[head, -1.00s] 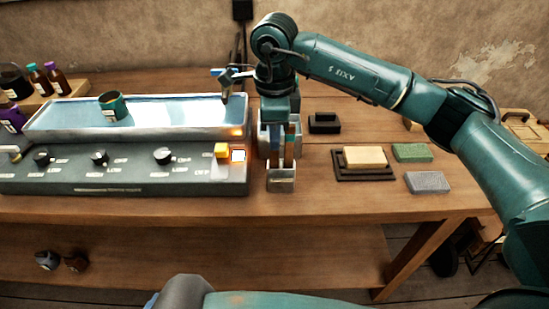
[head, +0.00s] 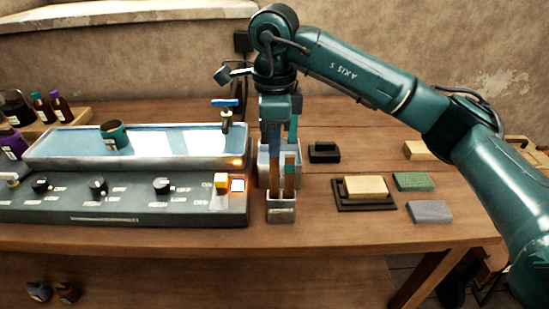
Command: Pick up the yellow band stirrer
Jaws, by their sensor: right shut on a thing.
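My right gripper (head: 281,138) points straight down above a small metal holder (head: 281,213) right of the bath unit. It is shut on a stirrer; the fingers hide the upper part. Two slim sticks show below and between the fingers: a lighter wooden one (head: 289,178) on the right and a darker one (head: 273,176) on the left. Both stand about upright over the holder. I cannot make out a yellow band on either, nor be sure which stick is gripped. My left gripper is not in view.
The bath unit with a shallow tray (head: 60,158) and knobs stands close on the left. A green round vessel (head: 114,134) sits in the tray. Right of the holder are a black block (head: 324,152), a tan block (head: 366,187) on a dark base, and green and grey blocks.

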